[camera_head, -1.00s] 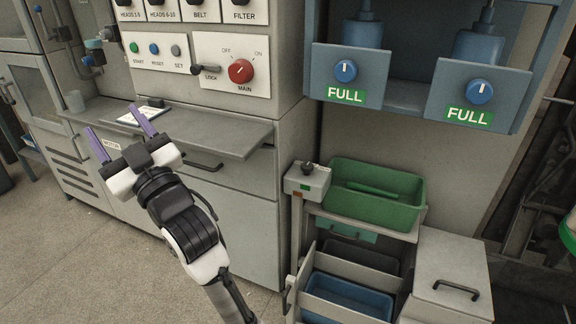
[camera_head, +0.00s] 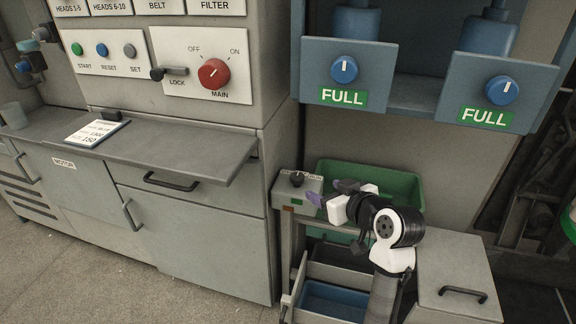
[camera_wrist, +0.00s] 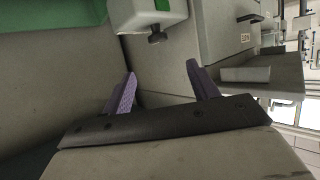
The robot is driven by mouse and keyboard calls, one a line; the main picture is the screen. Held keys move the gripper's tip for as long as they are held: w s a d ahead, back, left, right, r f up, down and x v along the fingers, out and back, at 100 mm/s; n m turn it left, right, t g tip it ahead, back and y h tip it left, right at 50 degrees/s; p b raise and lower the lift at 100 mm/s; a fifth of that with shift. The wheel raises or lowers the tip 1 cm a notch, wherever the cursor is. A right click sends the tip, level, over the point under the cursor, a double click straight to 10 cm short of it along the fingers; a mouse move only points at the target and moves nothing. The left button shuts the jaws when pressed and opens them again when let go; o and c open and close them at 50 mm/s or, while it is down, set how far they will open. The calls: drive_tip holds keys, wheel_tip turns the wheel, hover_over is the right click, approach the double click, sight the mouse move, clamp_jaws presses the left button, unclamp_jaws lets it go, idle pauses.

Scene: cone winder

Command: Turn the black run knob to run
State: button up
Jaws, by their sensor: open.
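The black run knob (camera_head: 297,179) sits on top of a small grey control box (camera_head: 287,196) on a post, beside the green bin. In the wrist view the knob (camera_wrist: 157,36) sticks out from the pale box, ahead of the gap between my fingers. My gripper (camera_head: 322,192) is open and empty, with purple fingers just right of the box in the head view. In the wrist view the open gripper (camera_wrist: 161,75) stands apart from the knob. Print beside the knob is too small to read.
The green bin (camera_head: 405,182) is just behind my gripper. A blue bin (camera_head: 333,303) is below, and a grey cabinet (camera_head: 455,285) stands at right. The grey shelf (camera_head: 190,150) juts out at left. Blue dispensers with knobs (camera_head: 344,69) hang above.

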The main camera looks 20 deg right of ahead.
sight(298, 177)
drive_tip(key=p+x, duration=0.1)
drive_tip(key=x, duration=1.3)
drive_tip(key=shift+d+f, duration=0.15)
drive_tip(key=shift+d, duration=0.05)
drive_tip(key=shift+p, duration=0.3)
drive_tip(key=c, duration=1)
